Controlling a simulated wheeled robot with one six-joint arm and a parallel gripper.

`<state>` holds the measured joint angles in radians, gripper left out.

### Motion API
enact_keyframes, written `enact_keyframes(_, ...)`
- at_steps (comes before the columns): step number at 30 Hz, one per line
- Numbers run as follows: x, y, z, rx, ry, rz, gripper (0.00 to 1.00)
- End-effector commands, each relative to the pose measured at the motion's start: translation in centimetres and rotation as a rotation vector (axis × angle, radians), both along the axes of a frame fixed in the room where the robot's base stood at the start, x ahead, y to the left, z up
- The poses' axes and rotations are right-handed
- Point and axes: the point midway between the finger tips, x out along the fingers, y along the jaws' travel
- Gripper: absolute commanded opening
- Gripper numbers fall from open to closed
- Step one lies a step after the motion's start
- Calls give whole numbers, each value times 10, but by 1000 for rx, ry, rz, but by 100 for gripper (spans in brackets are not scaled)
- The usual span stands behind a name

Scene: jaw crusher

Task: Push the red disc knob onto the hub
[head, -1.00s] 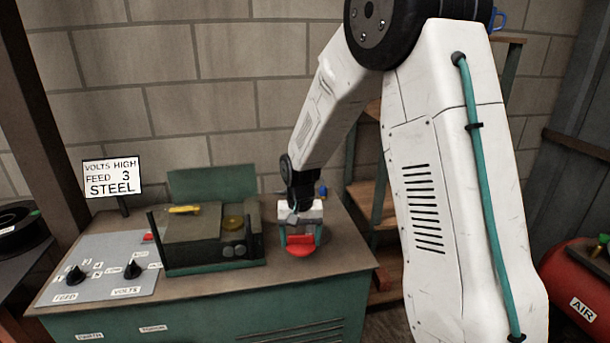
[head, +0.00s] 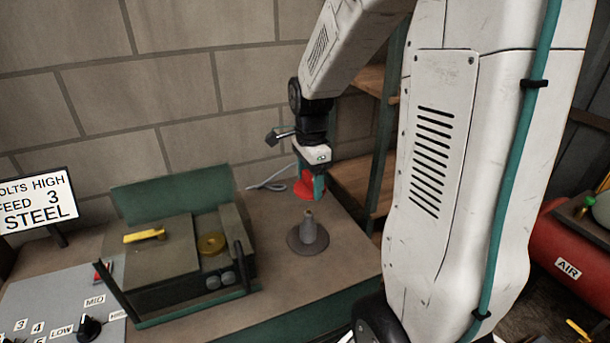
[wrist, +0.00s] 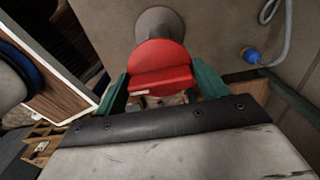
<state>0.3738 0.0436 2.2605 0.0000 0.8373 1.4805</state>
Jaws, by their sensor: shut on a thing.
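The red disc knob (head: 303,190) is held between the teal fingers of my gripper (head: 313,189). In the wrist view the red knob (wrist: 160,65) fills the space between the two fingers (wrist: 160,92). The hub (head: 308,236) is a grey tapered post with a wide round base, upright on the bench top. In the head view the knob appears above the hub's tip, apart from it. In the wrist view the hub's round grey base (wrist: 158,20) shows beyond the knob, which hides part of the hub.
A boxy machine with a raised green lid (head: 172,188) stands left of the hub, with a yellow handle (head: 144,235) and a brass disc (head: 211,244). A grey cable (head: 270,183) lies behind; its blue plug (wrist: 251,55) shows in the wrist view. Bench space around the hub is clear.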

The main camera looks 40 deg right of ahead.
Motion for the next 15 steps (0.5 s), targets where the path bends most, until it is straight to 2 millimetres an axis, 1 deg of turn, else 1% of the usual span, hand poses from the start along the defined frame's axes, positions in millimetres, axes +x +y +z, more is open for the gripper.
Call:
enact_keyframes(8, 0, 0, -3, 0, 1, 3, 52)
enact_keyframes(15, 0, -1, -22, 1, 3, 1, 52)
